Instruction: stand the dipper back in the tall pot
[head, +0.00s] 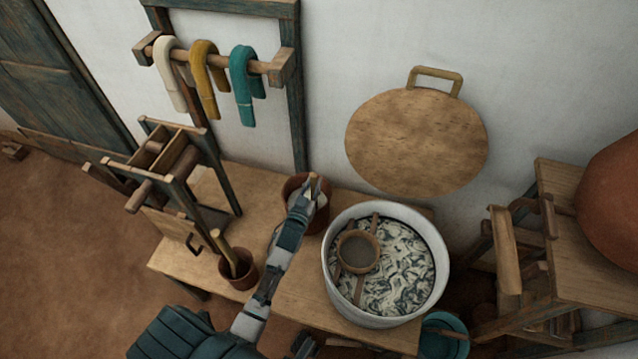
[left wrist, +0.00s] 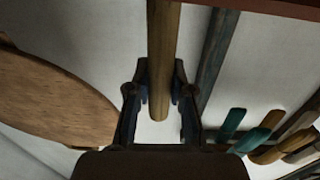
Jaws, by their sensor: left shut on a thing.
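My left gripper (head: 306,190) is shut on a wooden handle (head: 314,183), which I take to be the dipper's. In the left wrist view, the round brown handle (left wrist: 162,50) runs between the two fingers (left wrist: 160,100), its end showing just past them. The gripper is over a dark brown pot (head: 319,217) at the back of the bench, which I take to be the tall pot. Something pale shows in its mouth. My arm covers part of it, and the dipper's lower end is hidden, so I cannot tell whether it is inside. My right gripper is not in view.
A wide white pot (head: 442,267) holds pale, dark-streaked contents, with sticks and a round sieve-like piece (head: 358,252) on top. A small brown pot (head: 240,281) holds a stick. A wooden frame (head: 165,190) stands left. Coloured hanks (head: 243,85) hang on a wall rail.

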